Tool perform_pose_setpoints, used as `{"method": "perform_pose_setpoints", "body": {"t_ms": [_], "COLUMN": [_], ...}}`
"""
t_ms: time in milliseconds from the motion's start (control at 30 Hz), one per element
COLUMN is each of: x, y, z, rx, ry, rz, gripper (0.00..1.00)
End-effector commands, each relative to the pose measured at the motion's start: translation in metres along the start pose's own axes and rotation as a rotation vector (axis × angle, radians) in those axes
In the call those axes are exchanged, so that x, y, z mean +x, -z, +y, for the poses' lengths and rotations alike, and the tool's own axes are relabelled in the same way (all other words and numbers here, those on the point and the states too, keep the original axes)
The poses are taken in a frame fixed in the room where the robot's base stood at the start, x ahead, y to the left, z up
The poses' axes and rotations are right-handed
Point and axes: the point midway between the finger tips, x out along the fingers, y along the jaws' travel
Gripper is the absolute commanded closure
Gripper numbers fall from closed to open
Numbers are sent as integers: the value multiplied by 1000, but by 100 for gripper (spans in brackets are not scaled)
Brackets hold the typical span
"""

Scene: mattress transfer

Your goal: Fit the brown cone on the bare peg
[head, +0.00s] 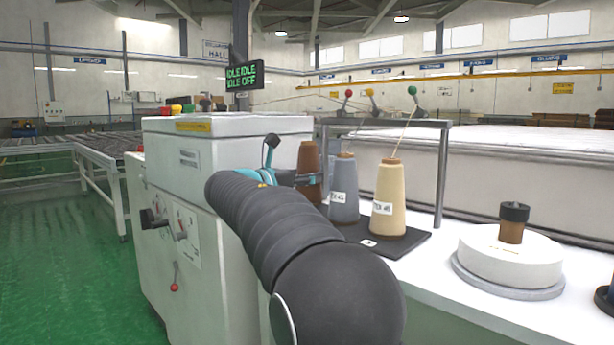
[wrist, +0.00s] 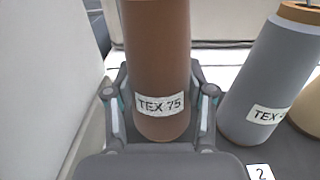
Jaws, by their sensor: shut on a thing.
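The brown cone (head: 309,158), labelled TEX 75 in the wrist view (wrist: 158,55), stands about upright in my gripper (head: 306,180). The gripper's fingers (wrist: 159,100) are closed on both sides of the cone, around its lower part. The cone is left of the grey cone (head: 343,190), with a gap between them in the wrist view. The bare peg is not visible in either view. My arm hides the cone's lower end in the head view, so I cannot tell whether it touches the dark base plate (head: 405,244).
The grey cone, also in the wrist view (wrist: 270,75), and a cream cone (head: 387,200) stand on the plate under a grey thread frame (head: 442,165). A white machine cabinet (head: 225,140) is at left. A white round block (head: 510,257) bearing a small brown spool (head: 511,230) is at right.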

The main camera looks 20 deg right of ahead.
Motion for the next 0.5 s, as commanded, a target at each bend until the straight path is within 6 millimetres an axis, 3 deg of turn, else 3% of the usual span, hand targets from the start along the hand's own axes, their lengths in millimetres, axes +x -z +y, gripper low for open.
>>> {"method": "perform_pose_setpoints", "body": {"t_ms": [500], "x": [0], "y": [11], "z": [0], "rx": [1], "ry": [0], "rz": [-1], "gripper": [93]}}
